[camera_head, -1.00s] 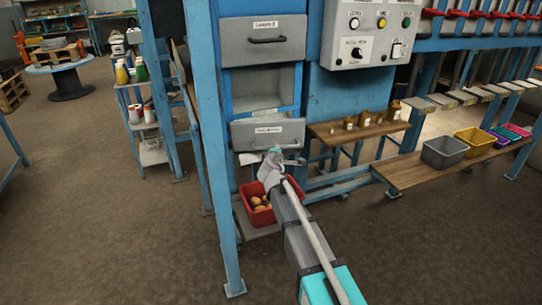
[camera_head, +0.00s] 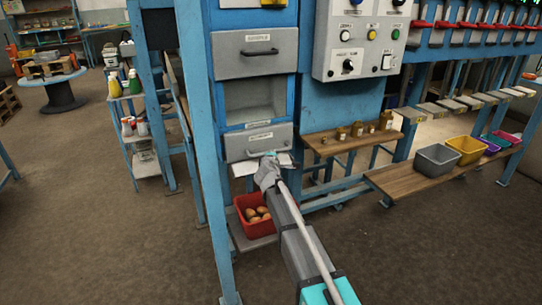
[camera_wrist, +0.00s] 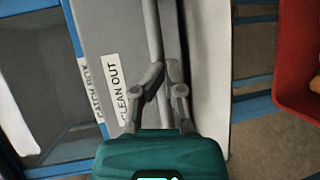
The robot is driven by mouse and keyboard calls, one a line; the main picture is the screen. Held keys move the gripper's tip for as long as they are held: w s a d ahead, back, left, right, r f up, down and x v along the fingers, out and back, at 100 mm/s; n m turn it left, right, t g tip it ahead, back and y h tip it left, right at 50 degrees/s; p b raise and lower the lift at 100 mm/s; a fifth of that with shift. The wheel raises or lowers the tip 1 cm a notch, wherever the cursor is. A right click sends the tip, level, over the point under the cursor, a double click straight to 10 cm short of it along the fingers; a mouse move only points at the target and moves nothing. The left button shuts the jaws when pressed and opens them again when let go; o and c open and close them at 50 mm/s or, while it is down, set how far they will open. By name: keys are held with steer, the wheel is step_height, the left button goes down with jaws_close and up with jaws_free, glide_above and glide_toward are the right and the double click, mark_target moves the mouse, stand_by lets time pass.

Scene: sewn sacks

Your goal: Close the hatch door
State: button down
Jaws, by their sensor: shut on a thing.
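The lower grey hatch door (camera_head: 257,142), labelled "CLEAN OUT", is on the blue cabinet, below its open grey compartment (camera_head: 255,100). It looks close to upright; I cannot tell whether a gap remains behind it. My gripper (camera_head: 268,160) is at the door's lower edge, at its bar handle. In the wrist view, the door face (camera_wrist: 105,35) shows turned sideways, and the handle bar (camera_wrist: 152,30) runs between the fingers of my gripper (camera_wrist: 165,80). The fingers are shut on the bar. My gripper hides part of the handle in the head view.
A red bin (camera_head: 241,204) with round brown items stands below. White sheets (camera_head: 285,160) stick out under the door. A blue post (camera_head: 203,150) stands close on the left. A wooden shelf with jars (camera_head: 352,143) and a control box (camera_head: 362,62) are to the right.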

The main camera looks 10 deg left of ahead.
steer(key=s+d+r+p, duration=0.3)
steer(key=s+d, duration=0.4)
steer(key=s, duration=0.4)
steer(key=shift+s+d, duration=0.2)
steer(key=shift+d, duration=0.1)
